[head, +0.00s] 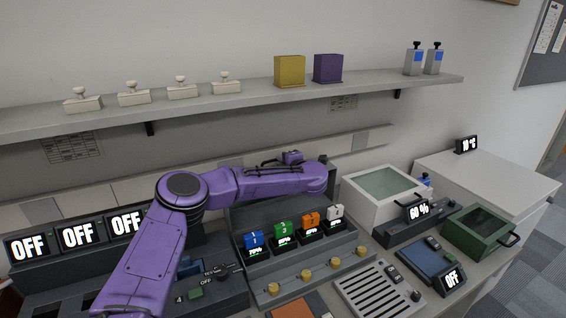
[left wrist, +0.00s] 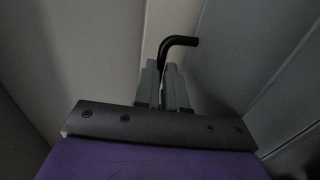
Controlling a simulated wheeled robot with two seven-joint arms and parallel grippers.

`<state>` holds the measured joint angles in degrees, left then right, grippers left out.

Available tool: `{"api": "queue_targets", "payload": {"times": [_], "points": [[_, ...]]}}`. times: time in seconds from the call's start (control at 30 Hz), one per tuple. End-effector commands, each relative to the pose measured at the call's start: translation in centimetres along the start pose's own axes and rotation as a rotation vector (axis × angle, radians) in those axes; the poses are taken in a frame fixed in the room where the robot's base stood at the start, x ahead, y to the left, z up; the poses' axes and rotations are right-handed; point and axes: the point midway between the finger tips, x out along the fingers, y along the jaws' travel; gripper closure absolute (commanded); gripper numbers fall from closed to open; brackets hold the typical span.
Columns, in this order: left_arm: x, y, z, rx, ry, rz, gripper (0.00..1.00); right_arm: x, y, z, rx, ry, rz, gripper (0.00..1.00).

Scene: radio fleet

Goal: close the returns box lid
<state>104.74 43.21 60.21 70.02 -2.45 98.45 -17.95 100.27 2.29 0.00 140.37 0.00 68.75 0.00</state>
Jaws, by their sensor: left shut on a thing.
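In the left wrist view, my left gripper (left wrist: 165,82) is shut on a black bent handle (left wrist: 180,41), with grey panels around it. I cannot tell what the handle belongs to. In the head view, my purple left arm reaches across to the back of the bench, and its gripper is hidden behind the arm. A white box (head: 346,205) with a glass top stands right of the arm's end. A green box (head: 467,243) with a glass top and black handle stands further right. No label shows which is the returns box. My right gripper is not in view.
A radio rack (head: 292,268) with coloured radios stands below my arm. Above is a wall shelf (head: 215,105) with stamps, two bins and bottles. A grey slotted tray (head: 378,297) and a blue pad (head: 424,261) lie in front of the boxes. A white cabinet (head: 500,180) stands at right.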

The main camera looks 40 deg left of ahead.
Motion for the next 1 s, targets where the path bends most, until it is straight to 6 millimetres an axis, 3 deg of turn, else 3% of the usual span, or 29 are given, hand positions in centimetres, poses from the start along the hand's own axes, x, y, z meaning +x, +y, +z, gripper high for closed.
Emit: {"api": "queue_targets", "payload": {"times": [0.77,1.0], "points": [[-0.1,-0.2,0.1,0.003,-0.002,0.000,1.00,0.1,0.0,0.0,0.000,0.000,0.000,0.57],[-1.5,-0.3,0.1,0.004,-0.003,0.065,1.00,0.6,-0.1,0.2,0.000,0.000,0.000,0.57]]}}
